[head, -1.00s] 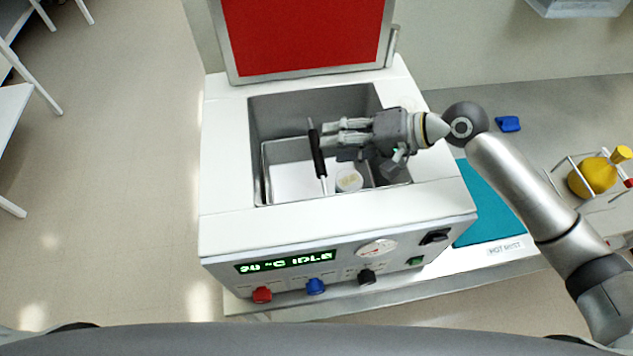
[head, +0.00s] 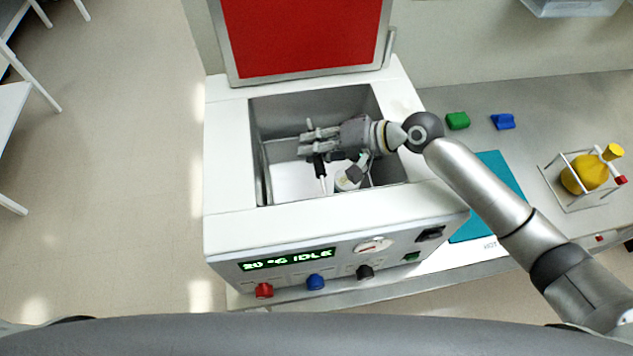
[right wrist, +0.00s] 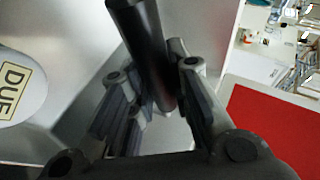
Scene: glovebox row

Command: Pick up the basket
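The basket (head: 291,182) sits inside the open chamber of a white bath unit (head: 228,160). Its upright frame carries a black handle (head: 319,166), partly covered by my right gripper. My right gripper (head: 306,143) reaches in from the right, its fingers on either side of the handle. In the right wrist view the black handle (right wrist: 148,50) runs between the fingers, with a gap still showing on the left side; the fingers look open. A white-topped jar (head: 343,183) stands in the basket, partly hidden by the gripper; its label (right wrist: 14,90) shows in the wrist view. My left gripper is not in view.
The red lid (head: 305,35) stands open behind the chamber. Chamber walls surround the basket closely. To the right are a teal mat (head: 500,185), green (head: 458,120) and blue (head: 503,121) blocks, and a yellow flask (head: 585,173) in a rack.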

